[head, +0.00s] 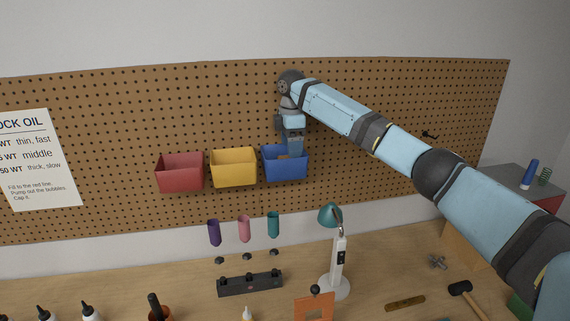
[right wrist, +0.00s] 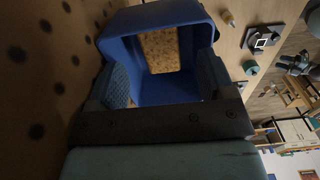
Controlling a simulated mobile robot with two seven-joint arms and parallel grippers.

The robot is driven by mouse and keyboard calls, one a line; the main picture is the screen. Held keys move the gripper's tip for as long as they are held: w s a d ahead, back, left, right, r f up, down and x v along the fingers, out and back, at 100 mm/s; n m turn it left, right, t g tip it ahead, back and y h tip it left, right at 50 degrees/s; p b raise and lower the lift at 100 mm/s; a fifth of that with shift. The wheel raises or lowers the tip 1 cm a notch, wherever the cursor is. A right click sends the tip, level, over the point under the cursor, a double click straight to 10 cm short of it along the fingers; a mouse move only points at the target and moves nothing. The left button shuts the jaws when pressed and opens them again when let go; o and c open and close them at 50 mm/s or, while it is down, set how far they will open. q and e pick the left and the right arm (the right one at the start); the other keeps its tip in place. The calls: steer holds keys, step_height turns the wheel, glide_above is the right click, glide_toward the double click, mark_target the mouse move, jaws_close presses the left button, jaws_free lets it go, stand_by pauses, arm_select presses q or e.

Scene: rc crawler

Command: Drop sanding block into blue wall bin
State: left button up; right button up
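The blue wall bin (head: 285,168) hangs on the pegboard, right of the yellow bin. My right gripper (head: 291,151) points down at the bin's mouth, its fingertips at or just inside the rim. In the right wrist view its two fingers (right wrist: 162,80) stand wide apart, with the blue bin (right wrist: 150,16) around and beyond them. A tan, speckled block (right wrist: 160,50), looking like the sanding block, lies inside the bin beyond the fingers, with gaps on both sides. My left gripper is not in view.
A yellow bin (head: 233,168) and a red bin (head: 180,174) hang to the left on the pegboard (head: 400,130). Below, the workbench (head: 390,265) holds a lamp (head: 338,260), a black holder (head: 250,284), bottles and a mallet (head: 462,289). Coloured cups (head: 244,229) hang below the bins.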

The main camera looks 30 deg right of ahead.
steer(key=shift+r, duration=0.2)
step_height(320, 180, up, 13)
steer(key=b, duration=0.1)
steer(key=shift+r, duration=0.2)
stand_by(0.3)
steer(key=shift+f, duration=0.1)
